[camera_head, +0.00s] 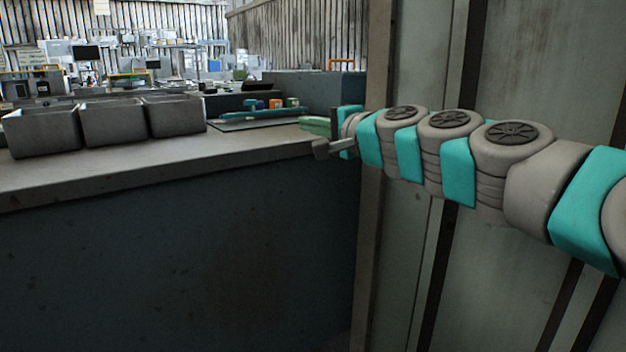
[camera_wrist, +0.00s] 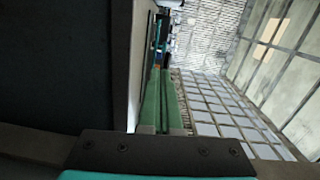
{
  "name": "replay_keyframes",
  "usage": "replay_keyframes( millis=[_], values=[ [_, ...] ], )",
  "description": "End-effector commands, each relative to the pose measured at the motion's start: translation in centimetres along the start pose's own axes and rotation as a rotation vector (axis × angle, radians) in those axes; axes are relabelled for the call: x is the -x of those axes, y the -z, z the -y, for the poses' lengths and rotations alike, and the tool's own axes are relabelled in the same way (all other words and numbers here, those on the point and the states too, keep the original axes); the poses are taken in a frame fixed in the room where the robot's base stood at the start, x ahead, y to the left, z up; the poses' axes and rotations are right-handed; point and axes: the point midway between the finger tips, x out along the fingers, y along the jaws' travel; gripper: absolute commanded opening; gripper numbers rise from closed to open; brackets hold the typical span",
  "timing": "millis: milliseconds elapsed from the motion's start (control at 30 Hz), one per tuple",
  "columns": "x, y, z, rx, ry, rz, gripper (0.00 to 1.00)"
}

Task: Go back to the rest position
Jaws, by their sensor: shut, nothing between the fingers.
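My gripper (camera_head: 313,122) is at the end of my outstretched arm in the head view, by the right end of the grey workbench (camera_head: 230,152). Its green fingers point left. In the wrist view the two long green fingers of my gripper (camera_wrist: 163,78) lie side by side, closed, with nothing held between them. No blower housing can be made out clearly in either view.
Several grey open bins (camera_head: 112,124) stand in a row on the bench's left. A dark flat panel (camera_head: 255,124) and small coloured items (camera_head: 276,103) lie near the gripper. A tall panelled wall (camera_head: 420,270) stands behind my arm at right.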

Motion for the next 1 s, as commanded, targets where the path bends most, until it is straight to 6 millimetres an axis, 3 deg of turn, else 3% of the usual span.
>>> replay_keyframes(
  millis=[267,467,567,767,900,1000],
  values=[
    [1.5,-4.9,-2.7,0.157,-0.107,0.11,0.0],
    [3.9,-9.3,-7.2,0.31,-0.248,0.23,0.0],
    [6.1,-11.5,-10.6,0.405,-0.353,0.303,0.0],
    [14.2,-14.7,-20.8,0.586,-0.674,0.498,0.0],
    [21.7,-15.1,-27.1,0.649,-0.916,0.62,0.0],
    [27.5,-15.1,-30.5,0.659,-1.084,0.699,0.0]
  ],
)
